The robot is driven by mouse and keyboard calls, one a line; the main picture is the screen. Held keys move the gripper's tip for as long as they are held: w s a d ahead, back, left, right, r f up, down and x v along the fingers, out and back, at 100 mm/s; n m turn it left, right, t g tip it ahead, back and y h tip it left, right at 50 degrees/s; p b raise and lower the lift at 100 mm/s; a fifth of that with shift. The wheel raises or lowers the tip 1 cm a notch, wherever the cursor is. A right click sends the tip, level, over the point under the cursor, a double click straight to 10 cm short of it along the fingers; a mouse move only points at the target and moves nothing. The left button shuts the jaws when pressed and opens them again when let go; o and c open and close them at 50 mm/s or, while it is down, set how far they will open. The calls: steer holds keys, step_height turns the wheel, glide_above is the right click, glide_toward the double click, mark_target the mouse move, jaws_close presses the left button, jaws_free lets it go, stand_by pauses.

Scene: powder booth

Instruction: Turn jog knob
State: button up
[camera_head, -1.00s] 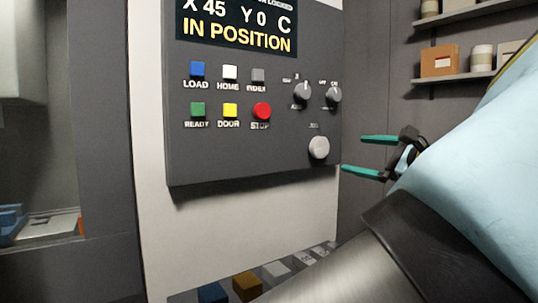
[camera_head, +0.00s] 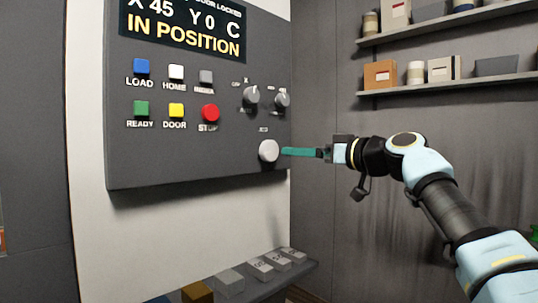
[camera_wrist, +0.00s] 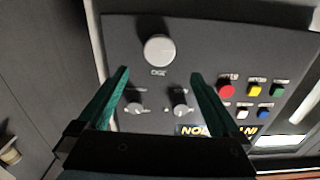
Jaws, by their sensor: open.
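The jog knob (camera_head: 269,151) is a round light-grey knob at the lower right of the dark control panel (camera_head: 190,175). My gripper (camera_head: 286,152) is just to the right of the knob in the head view, its teal fingers pointing at it. In the wrist view the jog knob (camera_wrist: 159,49) lies ahead of the fingertips, roughly midway between their lines. My gripper (camera_wrist: 160,75) is open there, with a wide empty gap between the fingers. Whether a fingertip touches the knob, I cannot tell.
Two smaller selector knobs (camera_head: 251,95) and (camera_head: 282,99) sit above the jog knob. Coloured buttons, including a red stop button (camera_head: 210,113), are to its left. A ledge (camera_head: 300,275) with several blocks is below. Shelves (camera_head: 450,83) with boxes are at the right.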

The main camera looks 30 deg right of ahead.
mark_target(272, 149)
steer(key=w+p, duration=0.1)
steer(key=w, duration=0.2)
steer(key=w+a+p, duration=0.1)
steer(key=w, duration=0.2)
steer(key=w+p, duration=0.1)
steer(key=w, duration=0.2)
steer(key=shift+w+a+r+p, duration=0.15)
steer(key=shift+w+a+p, duration=0.05)
steer(key=shift+a+p, duration=0.15)
steer(key=shift+w+a, duration=0.1)
steer(key=shift+w, duration=0.45)
steer(key=c, duration=1.3)
